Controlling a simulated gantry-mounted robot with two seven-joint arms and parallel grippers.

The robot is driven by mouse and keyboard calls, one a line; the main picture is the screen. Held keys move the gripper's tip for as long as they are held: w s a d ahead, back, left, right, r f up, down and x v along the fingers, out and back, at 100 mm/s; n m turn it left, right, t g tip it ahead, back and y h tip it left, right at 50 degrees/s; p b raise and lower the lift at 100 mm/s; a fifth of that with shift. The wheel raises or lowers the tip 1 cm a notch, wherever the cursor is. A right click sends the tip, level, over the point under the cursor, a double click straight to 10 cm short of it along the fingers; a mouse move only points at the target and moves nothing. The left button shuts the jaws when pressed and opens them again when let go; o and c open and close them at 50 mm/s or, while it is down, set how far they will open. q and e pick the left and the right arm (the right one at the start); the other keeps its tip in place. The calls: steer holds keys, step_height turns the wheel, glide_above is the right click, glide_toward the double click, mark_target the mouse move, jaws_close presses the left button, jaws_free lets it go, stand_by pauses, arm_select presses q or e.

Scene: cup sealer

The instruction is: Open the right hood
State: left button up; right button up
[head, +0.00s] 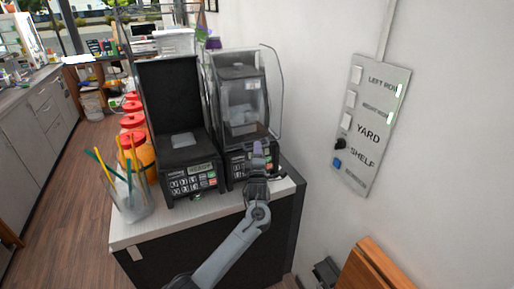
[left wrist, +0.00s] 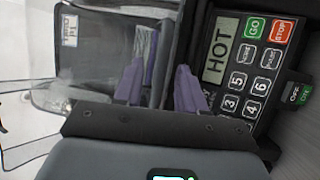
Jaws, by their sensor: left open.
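Two black machines stand side by side on the counter. The right machine (head: 237,157) has a clear hood (head: 272,85) around its upper part; I cannot tell surely how far it is raised. My left gripper (head: 258,149) is at the front of the right machine, by its keypad, with purple fingertips pointing toward it. In the left wrist view the left gripper (left wrist: 158,78) is open, its purple fingers apart beside the keypad (left wrist: 245,75) with the HOT display. A greyish clear edge shows between the fingers; contact cannot be told. My right gripper is not in view.
The left machine (head: 185,160) stands close beside the right one. A glass of straws (head: 131,200) and red-lidded jars (head: 133,122) stand at the left. The wall with a switch panel (head: 371,125) is close on the right. The counter's front edge (head: 165,228) is clear.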

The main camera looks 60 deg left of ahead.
arm_select(q)
steer(key=shift+x, duration=1.4)
jaws_close()
